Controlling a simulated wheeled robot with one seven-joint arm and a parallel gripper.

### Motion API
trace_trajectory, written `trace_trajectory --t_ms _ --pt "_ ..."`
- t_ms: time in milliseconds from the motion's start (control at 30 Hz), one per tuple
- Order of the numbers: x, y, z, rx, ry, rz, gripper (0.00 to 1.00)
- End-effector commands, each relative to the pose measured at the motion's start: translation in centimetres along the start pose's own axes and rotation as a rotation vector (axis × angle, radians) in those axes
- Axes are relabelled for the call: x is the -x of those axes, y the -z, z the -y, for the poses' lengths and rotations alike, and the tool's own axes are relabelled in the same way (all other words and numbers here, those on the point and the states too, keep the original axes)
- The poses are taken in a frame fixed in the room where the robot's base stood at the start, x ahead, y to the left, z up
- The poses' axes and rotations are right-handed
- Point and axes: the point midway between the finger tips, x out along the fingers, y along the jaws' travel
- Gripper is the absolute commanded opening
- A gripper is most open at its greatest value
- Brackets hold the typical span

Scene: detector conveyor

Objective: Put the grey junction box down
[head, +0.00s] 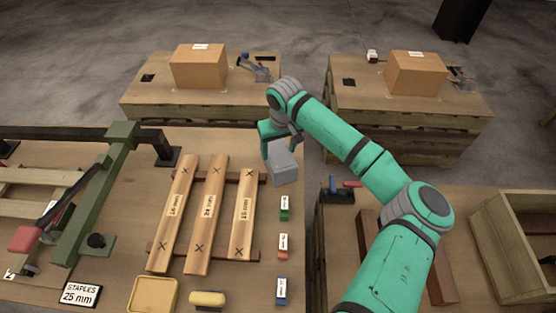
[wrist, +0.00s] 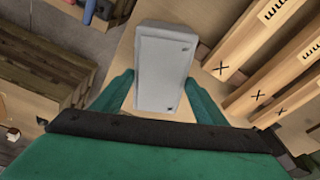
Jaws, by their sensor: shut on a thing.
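The grey junction box (head: 283,162) is a plain grey block at the right end of the near table in the head view, beside the wooden slats. It also shows in the wrist view (wrist: 163,68), between the two green fingers. My gripper (wrist: 163,98) is shut on the box, one finger on each side. In the head view the gripper (head: 274,139) is at the box's upper end, and the box looks slightly tilted. I cannot tell whether its underside touches the table.
Marked wooden slats (head: 209,215) lie left of the box. Small labelled blocks, green (head: 284,208), orange (head: 283,246) and blue (head: 281,291), line the table's right edge. A gap separates this table from the right one, which holds a wooden crate (head: 487,235). Cardboard boxes (head: 199,67) stand behind.

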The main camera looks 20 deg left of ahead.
Motion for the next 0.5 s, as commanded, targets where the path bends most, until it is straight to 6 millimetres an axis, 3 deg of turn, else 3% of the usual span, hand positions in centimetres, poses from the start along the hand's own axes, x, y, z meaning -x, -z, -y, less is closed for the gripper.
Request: trace_trajectory --t_ms 300,500 --pt "0.5 0.2 -0.1 0.000 -0.001 -0.004 0.04" --pt "2.6 0.4 -0.3 -0.004 -0.002 -0.005 0.04"
